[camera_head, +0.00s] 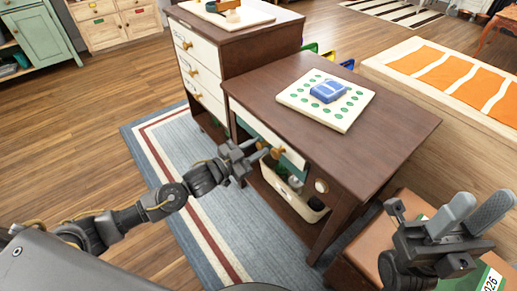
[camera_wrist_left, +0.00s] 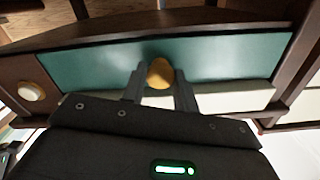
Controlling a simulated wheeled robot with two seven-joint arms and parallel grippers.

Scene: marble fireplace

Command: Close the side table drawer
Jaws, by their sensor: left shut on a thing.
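The side table (camera_head: 400,130) is dark brown wood and stands right of centre in the head view. Its drawer (camera_head: 293,157) has a teal front and a yellow-orange knob (camera_head: 277,151). My left gripper (camera_head: 258,154) is at the drawer front, its fingers on the knob. In the left wrist view the knob (camera_wrist_left: 160,73) sits between the two fingers, against the teal drawer front (camera_wrist_left: 220,58). My right gripper (camera_head: 482,208) is open and empty at the lower right.
A board with a blue item (camera_head: 328,90) lies on the tabletop. A cream bin (camera_head: 290,195) stands under the table. A white-fronted drawer cabinet (camera_head: 200,70) adjoins at the back left. A brown surface (camera_head: 358,245) lies near my right gripper. The striped rug (camera_head: 150,135) is clear.

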